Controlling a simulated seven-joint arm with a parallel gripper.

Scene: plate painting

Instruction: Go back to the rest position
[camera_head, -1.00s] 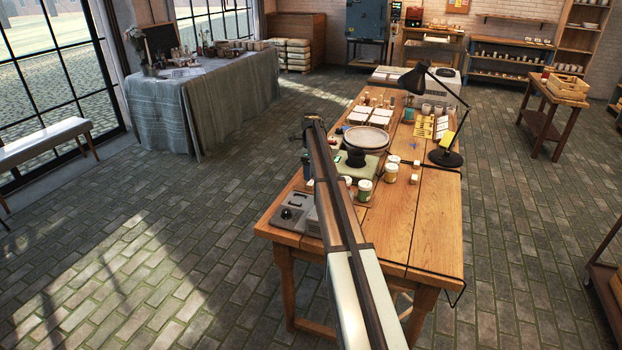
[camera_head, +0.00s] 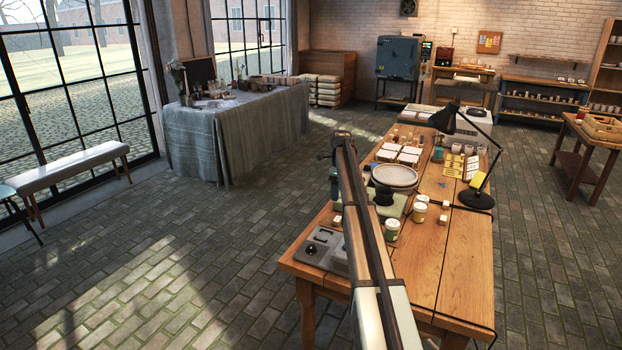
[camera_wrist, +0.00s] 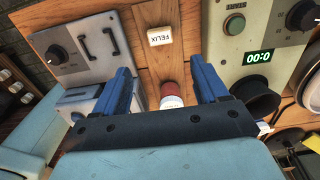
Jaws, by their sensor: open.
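My gripper (camera_wrist: 160,68) is open and empty in the wrist view, its two blue fingers spread wide above the wooden table. A small jar with a red lid (camera_wrist: 170,94) shows below, between the fingers and partly hidden by the gripper's bar. A white block marked FELIX (camera_wrist: 160,37) lies past the fingertips. In the head view my arm reaches forward over the table's left side; the fingers are too small to tell there. A round pale plate (camera_head: 394,175) sits on a dark stand, right of my arm.
In the wrist view, a pale green panel with a lit display (camera_wrist: 258,57) stands close to the right finger.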

